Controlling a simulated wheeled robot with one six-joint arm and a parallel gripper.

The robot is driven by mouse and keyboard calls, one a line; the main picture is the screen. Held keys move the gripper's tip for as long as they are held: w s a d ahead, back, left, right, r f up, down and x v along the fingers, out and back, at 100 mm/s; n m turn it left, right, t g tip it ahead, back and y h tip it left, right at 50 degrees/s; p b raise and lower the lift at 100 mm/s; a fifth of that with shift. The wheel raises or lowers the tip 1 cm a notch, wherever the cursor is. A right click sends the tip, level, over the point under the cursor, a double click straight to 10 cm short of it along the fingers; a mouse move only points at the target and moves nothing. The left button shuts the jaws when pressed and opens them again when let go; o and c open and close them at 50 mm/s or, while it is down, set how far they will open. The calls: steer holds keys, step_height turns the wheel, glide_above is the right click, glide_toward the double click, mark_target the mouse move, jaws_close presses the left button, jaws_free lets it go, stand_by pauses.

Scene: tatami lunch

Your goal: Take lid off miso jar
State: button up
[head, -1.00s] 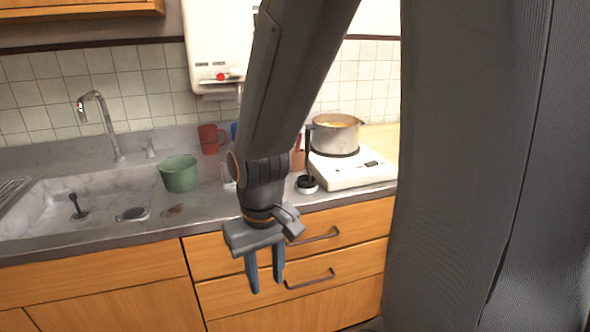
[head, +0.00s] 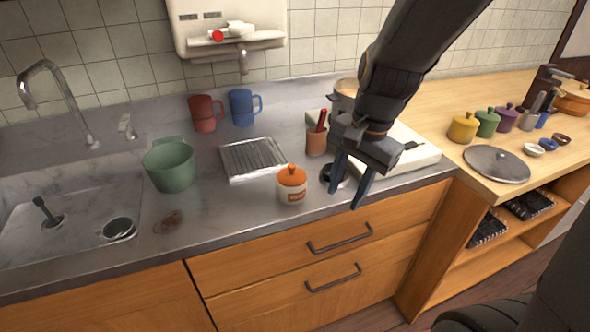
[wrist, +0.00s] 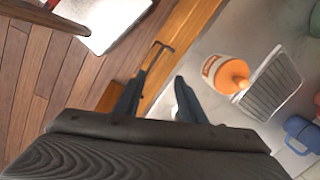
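The miso jar (head: 292,193) is a small cream pot with an orange label, standing upright on the grey counter near its front edge. Its orange lid (head: 292,175) with a round knob is on it. The jar also shows in the wrist view (wrist: 209,68), with the lid (wrist: 232,76) beside the drying rack. My gripper (head: 346,192) is open and empty, right of the jar, at the counter's front edge and apart from the jar. Its two fingers (wrist: 158,100) show spread in the wrist view.
A metal rack (head: 254,158) lies behind the jar. A utensil pot (head: 316,141) and a white stove (head: 412,158) are right of it. A green pot (head: 169,166) stands by the sink (head: 75,222). Red (head: 204,113) and blue mugs (head: 242,107) stand behind.

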mark_target(292, 165)
steer(key=w+a+r+m+t+y+p, duration=0.1)
steer(key=w+a+r+m+y+p, duration=0.1)
steer(key=w+a+r+m, duration=0.85)
steer(key=f+m, duration=0.1)
steer(key=f, duration=0.2)
steer(key=s+f, duration=0.1)
steer(key=f, duration=0.2)
steer(key=f+m, duration=0.1)
steer(key=f, duration=0.2)
steer(key=shift+s+d+m, duration=0.2)
steer(key=shift+d+m, duration=0.1)
steer(key=shift+m, duration=0.05)
steer(key=shift+y, duration=0.3)
jaws_close()
